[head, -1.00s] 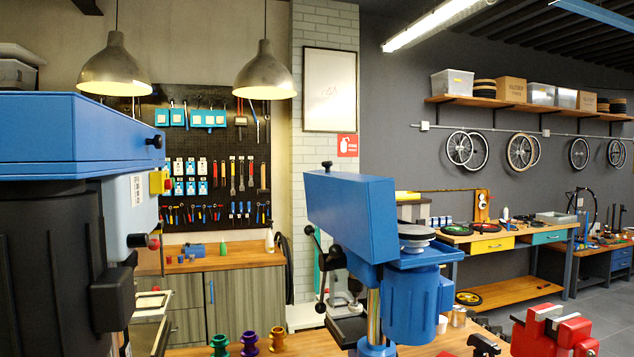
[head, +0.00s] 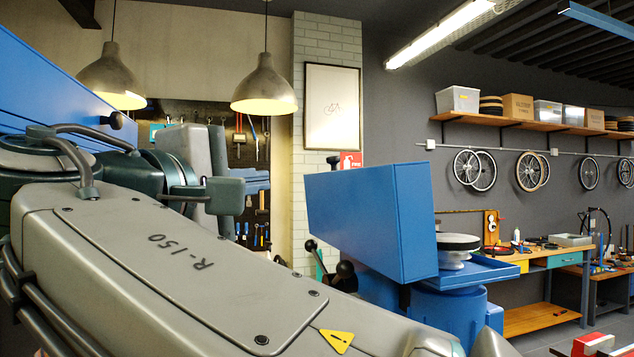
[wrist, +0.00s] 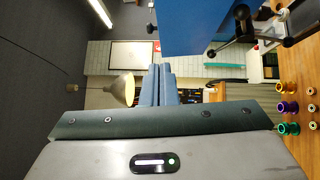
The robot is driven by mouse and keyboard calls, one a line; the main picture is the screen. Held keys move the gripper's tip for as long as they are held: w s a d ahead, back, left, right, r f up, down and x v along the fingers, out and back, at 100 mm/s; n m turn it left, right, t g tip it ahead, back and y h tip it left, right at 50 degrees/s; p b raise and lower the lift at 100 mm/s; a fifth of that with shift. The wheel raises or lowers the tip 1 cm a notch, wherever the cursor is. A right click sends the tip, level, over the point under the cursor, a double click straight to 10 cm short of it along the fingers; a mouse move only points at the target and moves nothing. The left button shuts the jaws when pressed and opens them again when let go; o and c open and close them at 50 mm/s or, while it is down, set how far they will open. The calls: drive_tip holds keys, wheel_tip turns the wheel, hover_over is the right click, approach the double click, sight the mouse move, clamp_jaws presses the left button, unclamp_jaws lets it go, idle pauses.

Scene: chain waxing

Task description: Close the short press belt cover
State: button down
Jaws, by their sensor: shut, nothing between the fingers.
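The short press (head: 450,305) stands right of centre in the head view. Its blue belt cover (head: 370,220) is raised and tilted, standing at the left of the open blue pulley tray (head: 480,272). The pulley (head: 457,243) is exposed. My gripper (head: 260,181) is left of the cover and apart from it in the head view. In the wrist view my gripper's fingers (wrist: 160,72) are together and empty, and the blue cover (wrist: 195,22) fills the upper middle, close beyond them. Its inside is hidden.
The tall press's blue head (head: 50,75) is at the left, partly behind my arm. The short press's feed handle (head: 335,272) sticks out under the cover. Several coloured spools (wrist: 288,108) show at the right of the wrist view. Lamps (head: 264,85) hang behind.

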drive_tip(key=p, duration=0.1)
approach(335, 172)
drive_tip(key=w+a, duration=0.1)
drive_tip(key=w, duration=0.3)
drive_tip(key=d, duration=0.1)
drive_tip(key=w+d, duration=0.1)
drive_tip(key=d, duration=0.1)
drive_tip(key=shift+w+d+r+p, duration=0.1)
drive_tip(key=shift+d+r+p, duration=0.1)
drive_tip(key=shift+d+p, duration=0.15)
drive_tip(key=shift+d, duration=0.1)
